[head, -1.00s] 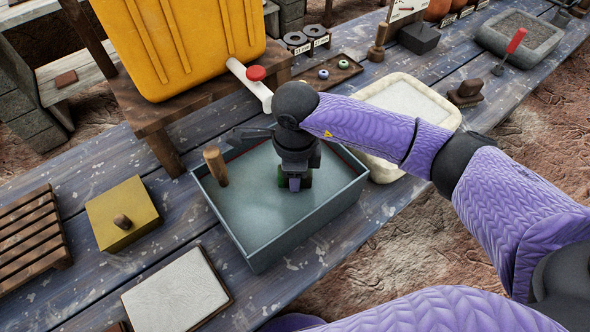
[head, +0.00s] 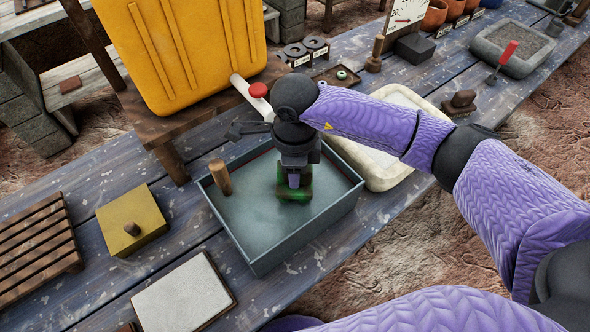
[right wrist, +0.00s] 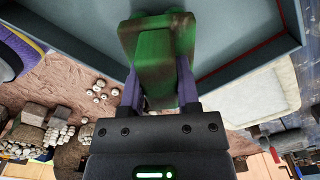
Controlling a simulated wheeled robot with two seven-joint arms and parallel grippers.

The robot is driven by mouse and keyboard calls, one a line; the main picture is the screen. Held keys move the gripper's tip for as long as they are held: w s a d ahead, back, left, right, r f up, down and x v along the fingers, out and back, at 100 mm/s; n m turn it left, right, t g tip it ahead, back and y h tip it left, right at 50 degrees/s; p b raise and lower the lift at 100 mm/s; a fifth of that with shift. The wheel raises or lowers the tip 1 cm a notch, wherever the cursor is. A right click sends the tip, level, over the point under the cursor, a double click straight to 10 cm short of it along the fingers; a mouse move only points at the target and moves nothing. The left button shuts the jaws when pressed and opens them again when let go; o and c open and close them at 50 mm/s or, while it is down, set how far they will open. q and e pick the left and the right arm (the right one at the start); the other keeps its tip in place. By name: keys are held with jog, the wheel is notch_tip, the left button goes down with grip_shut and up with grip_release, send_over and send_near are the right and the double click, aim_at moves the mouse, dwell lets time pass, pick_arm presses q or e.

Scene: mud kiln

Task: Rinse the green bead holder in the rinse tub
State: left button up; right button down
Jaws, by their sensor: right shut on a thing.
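My right gripper (head: 294,182) is shut on the green bead holder (head: 296,192), over the middle of the rinse tub (head: 333,223). The tub is a grey-blue rectangular box with greenish water in it. In the right wrist view the holder (right wrist: 155,60) is a green block between both fingers (right wrist: 160,92), with brown smears on its top and side. Whether its lower end touches the water is unclear. My left gripper is out of view.
A wooden peg (head: 220,177) stands at the tub's left side. A yellow jerrycan (head: 185,50) with a red-knobbed tap (head: 257,90) stands behind. A pale basin (head: 383,178) is at right, a yellow lidded box (head: 132,220) and a white slab (head: 183,296) at left.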

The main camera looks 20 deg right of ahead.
notch_tip(320, 180, up, 7)
jog(key=p, duration=0.4)
jog(key=shift+f, duration=0.15)
dwell(0.4)
dwell(0.6)
